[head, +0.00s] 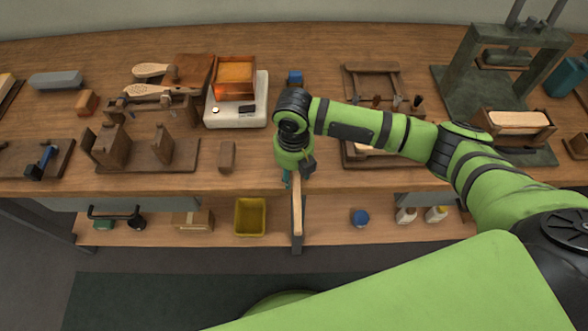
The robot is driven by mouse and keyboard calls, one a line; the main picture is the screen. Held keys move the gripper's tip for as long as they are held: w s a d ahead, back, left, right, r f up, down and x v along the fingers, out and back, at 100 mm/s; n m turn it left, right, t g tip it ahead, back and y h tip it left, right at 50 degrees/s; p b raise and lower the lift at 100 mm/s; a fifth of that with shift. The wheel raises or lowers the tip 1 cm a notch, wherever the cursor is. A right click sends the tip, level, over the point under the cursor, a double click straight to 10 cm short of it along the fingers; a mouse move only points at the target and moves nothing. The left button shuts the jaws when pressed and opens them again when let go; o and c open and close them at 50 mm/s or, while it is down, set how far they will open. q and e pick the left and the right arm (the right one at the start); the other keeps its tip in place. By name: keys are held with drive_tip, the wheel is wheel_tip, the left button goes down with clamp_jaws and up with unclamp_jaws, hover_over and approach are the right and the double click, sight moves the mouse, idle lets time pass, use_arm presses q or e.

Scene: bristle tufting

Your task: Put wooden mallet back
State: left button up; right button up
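My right gripper (292,178) points down at the front edge of the workbench, its fingers mostly hidden below the green wrist. A long, pale wooden bar (297,205) runs from beside the fingers over the bench edge towards me. It looks like a handle, but I cannot tell for sure that it belongs to the mallet. No mallet head shows clearly; the wrist covers that spot. Whether the fingers are closed on the bar is hidden. My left gripper is not in view.
The workbench (330,180) holds a small wooden block (227,157), a white scale (237,112), a wooden stand with tools (165,103) and a blue item (295,77). Below, the shelf (330,235) carries a yellow bin (250,217) and bottles (405,215).

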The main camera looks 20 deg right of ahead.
wheel_tip(320, 180, up, 12)
drive_tip(key=b, duration=0.1)
drive_tip(key=shift+r, duration=0.15)
idle(0.5)
idle(1.1)
